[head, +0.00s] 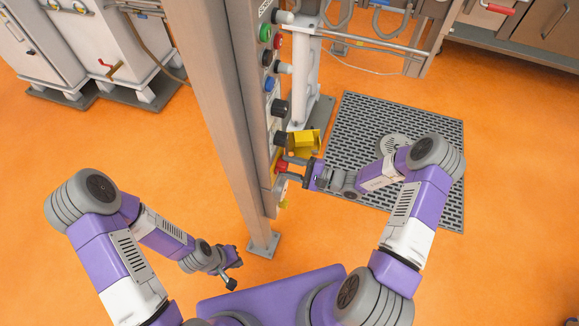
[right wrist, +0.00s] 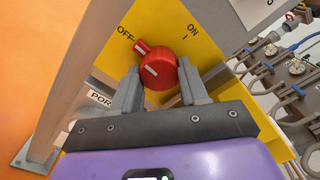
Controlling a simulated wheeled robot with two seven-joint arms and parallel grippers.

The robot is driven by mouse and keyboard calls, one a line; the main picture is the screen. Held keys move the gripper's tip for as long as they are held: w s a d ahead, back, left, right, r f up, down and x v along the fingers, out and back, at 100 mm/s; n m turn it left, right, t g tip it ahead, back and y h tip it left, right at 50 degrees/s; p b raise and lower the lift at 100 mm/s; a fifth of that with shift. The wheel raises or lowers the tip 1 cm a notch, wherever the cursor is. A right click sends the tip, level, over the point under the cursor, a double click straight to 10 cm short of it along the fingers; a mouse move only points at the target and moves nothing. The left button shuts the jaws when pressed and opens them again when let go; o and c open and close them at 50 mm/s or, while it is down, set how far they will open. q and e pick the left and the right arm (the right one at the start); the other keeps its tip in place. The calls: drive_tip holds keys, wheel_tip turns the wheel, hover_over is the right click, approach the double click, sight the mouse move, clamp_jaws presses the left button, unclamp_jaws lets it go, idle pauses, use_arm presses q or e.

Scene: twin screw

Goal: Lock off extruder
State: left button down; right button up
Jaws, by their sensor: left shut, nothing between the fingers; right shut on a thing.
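A red rotary switch (head: 282,166) sits low on the control post (head: 224,100). In the right wrist view the red switch (right wrist: 160,70) is mounted on a yellow plate (right wrist: 205,35) marked OFF at upper left and ON at upper right. Its handle and white mark point toward OFF. My right gripper (head: 288,167) is shut on the switch, with one finger on each side of it in the right wrist view (right wrist: 158,85). My left gripper (head: 231,281) is shut and empty, low to the left of the post, away from the switch.
A yellow block (head: 304,142) juts from the post just above my right gripper. Several buttons and knobs (head: 265,33) line the post higher up. A floor grate (head: 400,130) lies to the right, and white cabinets (head: 105,45) stand at back left. Open orange floor surrounds the post.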

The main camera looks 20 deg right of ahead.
drive_tip(key=shift+n, duration=0.4)
drive_tip(key=o, duration=1.1)
drive_tip(key=shift+c, duration=0.2)
drive_tip(key=shift+d, duration=0.1)
drive_tip(key=p+v, duration=0.1)
drive_tip(key=v, duration=0.6)
drive_tip(key=shift+s+d, duration=0.2)
